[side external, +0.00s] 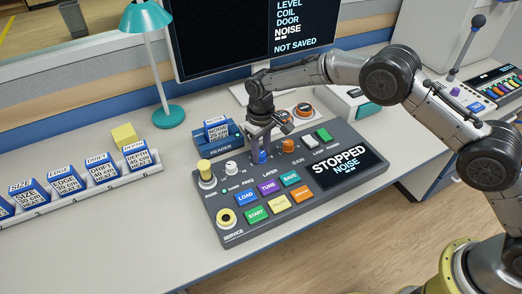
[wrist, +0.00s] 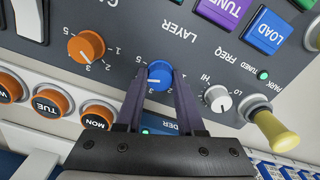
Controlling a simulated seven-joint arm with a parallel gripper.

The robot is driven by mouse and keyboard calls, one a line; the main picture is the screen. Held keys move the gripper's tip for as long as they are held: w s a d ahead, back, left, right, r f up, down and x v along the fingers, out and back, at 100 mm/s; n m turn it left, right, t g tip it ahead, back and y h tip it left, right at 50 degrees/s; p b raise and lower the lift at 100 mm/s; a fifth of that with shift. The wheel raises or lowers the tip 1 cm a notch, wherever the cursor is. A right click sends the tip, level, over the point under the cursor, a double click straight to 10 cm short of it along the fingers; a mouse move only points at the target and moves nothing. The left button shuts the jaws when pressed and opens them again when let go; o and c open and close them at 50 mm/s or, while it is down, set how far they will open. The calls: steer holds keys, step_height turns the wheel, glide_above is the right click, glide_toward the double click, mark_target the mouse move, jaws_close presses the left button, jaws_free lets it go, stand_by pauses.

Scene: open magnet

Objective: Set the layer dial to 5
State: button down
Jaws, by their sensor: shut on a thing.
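The layer dial is a blue knob on the grey console (side external: 230,215); it shows in the side view (side external: 259,157) and in the wrist view (wrist: 160,73), near the upside-down word LAYER. My gripper (side external: 262,145) reaches down over it, and in the wrist view its two purple fingers (wrist: 160,85) are shut on the blue knob, one on each side. A white mark shows on the knob's face, towards the left in the wrist view. A 5 is printed at the knob's left there. Fingers hide part of the scale, so I cannot tell the exact setting.
An orange gain dial (wrist: 86,47) and a white frequency dial (wrist: 217,98) flank the layer dial. A yellow park knob (wrist: 275,130) stands further right in the wrist view. The reader (side external: 217,140) holds a cartridge behind the console. The console screen (side external: 340,165) reads STOPPED, NOISE.

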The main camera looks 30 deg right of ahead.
mark_target(261, 153)
steer(key=m, duration=0.5)
steer(key=shift+m, duration=0.4)
stand_by(0.3)
steer(key=c, duration=0.5)
jaws_free()
step_height(261, 153, up, 14)
steer(key=shift+f, duration=0.1)
